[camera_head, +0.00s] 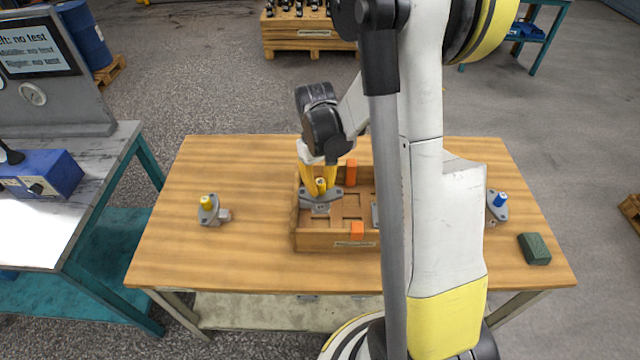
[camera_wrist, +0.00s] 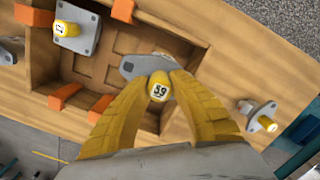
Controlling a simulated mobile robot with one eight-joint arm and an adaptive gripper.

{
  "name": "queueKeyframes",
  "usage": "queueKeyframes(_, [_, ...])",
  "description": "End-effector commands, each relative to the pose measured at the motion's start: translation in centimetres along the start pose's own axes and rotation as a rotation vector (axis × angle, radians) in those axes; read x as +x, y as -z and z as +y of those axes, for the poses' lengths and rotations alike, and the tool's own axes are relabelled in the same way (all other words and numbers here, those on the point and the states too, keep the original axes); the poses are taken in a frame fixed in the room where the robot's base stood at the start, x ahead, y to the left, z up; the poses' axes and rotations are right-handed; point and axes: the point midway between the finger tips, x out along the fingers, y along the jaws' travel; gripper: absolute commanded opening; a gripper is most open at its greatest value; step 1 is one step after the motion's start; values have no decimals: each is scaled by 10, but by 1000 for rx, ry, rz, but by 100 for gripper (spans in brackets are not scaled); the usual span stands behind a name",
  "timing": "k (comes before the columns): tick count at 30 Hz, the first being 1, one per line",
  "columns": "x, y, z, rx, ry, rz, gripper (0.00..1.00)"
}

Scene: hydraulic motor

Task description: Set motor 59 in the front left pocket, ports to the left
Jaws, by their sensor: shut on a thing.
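Motor 59 has a yellow cap marked 59 (camera_wrist: 158,90) and a grey flange (camera_wrist: 130,68). My gripper (camera_head: 320,186) is shut on it, with yellow fingers either side of the cap. In the head view, motor 59 (camera_head: 320,197) is upright over the left part of the wooden tray (camera_head: 318,244), towards the front. I cannot tell whether it touches the tray floor, and its ports are not clear. Another motor, its yellow cap marked 17 (camera_wrist: 66,28), stands in another part of the tray. My arm hides the tray's right part in the head view.
A blue-capped motor (camera_head: 498,205) and a green block (camera_head: 535,249) are at the right. The table's left part is mostly clear.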

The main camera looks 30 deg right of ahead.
Motion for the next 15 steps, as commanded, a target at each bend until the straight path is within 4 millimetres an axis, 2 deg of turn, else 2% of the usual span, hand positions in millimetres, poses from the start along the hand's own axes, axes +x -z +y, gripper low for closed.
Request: queueKeyframes(15, [38, 3, 0, 0, 0, 0, 0])
